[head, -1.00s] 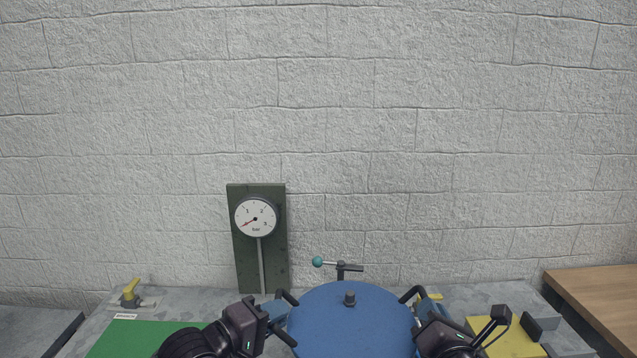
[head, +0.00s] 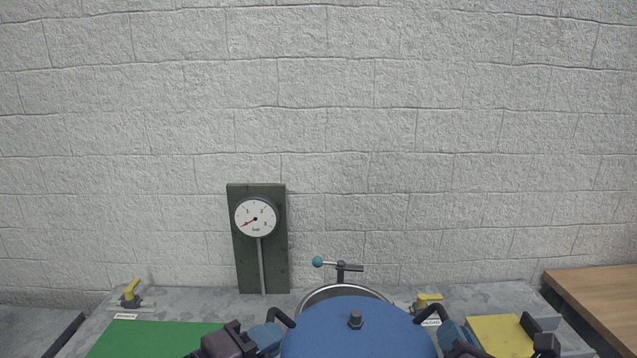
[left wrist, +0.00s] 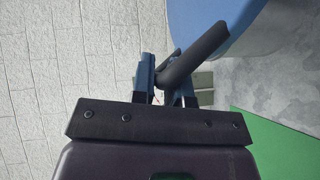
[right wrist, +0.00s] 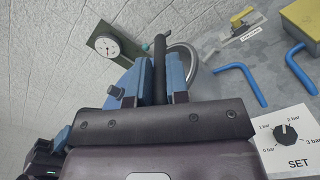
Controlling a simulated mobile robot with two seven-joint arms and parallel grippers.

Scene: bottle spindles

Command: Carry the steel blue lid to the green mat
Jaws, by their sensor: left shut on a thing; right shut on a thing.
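The steel blue lid (head: 352,333) is a round blue disc with a dark knob on top and black side handles. In the head view it is at the bottom middle, in front of a metal rim. My left gripper (head: 264,335) is shut on its left handle, which also shows between the fingers in the left wrist view (left wrist: 190,58). My right gripper (head: 452,338) is shut on its right handle, which shows in the right wrist view (right wrist: 159,65). The green mat (head: 150,338) lies flat on the bench at the left. The lid's near edge is out of frame.
The round metal vessel rim (head: 345,288) shows behind the lid, with a teal-knobbed lever (head: 318,262) at its back. Yellow valves (head: 130,292) and a yellow block (head: 497,336) sit on the bench. A pressure gauge (head: 256,218) stands at the wall.

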